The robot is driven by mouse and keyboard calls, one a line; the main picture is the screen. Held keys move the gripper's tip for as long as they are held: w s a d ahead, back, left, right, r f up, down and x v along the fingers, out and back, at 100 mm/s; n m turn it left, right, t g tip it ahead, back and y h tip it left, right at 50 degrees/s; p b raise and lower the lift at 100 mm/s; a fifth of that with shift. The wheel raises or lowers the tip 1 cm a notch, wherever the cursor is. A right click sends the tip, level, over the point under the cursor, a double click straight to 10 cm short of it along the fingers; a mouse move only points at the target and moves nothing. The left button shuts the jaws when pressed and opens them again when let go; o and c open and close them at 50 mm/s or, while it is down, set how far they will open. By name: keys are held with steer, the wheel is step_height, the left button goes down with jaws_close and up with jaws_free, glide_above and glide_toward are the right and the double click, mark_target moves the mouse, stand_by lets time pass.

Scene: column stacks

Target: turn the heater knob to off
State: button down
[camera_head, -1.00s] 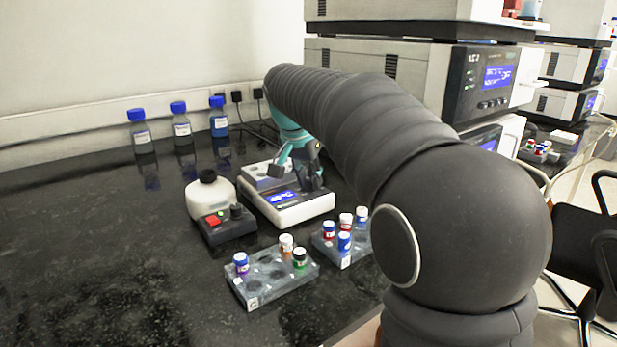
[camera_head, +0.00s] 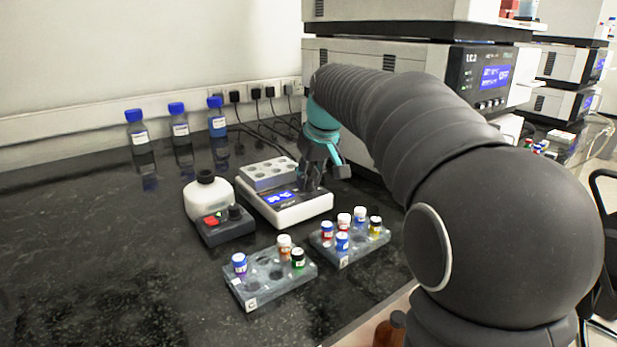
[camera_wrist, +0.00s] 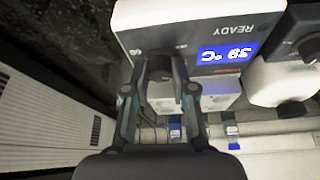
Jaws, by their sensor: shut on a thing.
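The heater (camera_head: 303,212) is a white unit with a blue display and a grey block with wells on top, standing on the dark bench. In the wrist view its white panel (camera_wrist: 170,14) appears upside down, with "READY" and a lit display (camera_wrist: 228,54) reading 39 °C. The dark heater knob (camera_wrist: 158,69) sits on this panel beside the display. My gripper (camera_wrist: 159,75) is shut on the knob, with a finger on each side of it. In the head view my gripper (camera_head: 318,180) is over the heater's right end and hides the knob.
A small dark device (camera_head: 228,230) with a red button and a white bottle (camera_head: 205,195) stand left of the heater. Two vial racks (camera_head: 270,285) (camera_head: 350,250) stand in front. Blue-capped bottles (camera_head: 180,128) line the wall. Left bench is clear.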

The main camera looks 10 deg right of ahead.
steer(key=n+y, duration=0.1)
steer(key=n, duration=0.1)
steer(key=n+g+y, duration=0.1)
steer(key=n, duration=0.2)
steer(key=shift+w+d+n, duration=0.15)
steer(key=shift+n, duration=0.15)
steer(key=n, duration=0.2)
steer(key=n+g+y, duration=0.1)
steer(key=n, duration=0.1)
steer(key=shift+n+g, duration=0.3)
steer(key=shift+n, duration=0.1)
steer(key=c, duration=0.9)
jaws_free()
steer(key=shift+c, duration=0.2)
steer(key=v, duration=1.2)
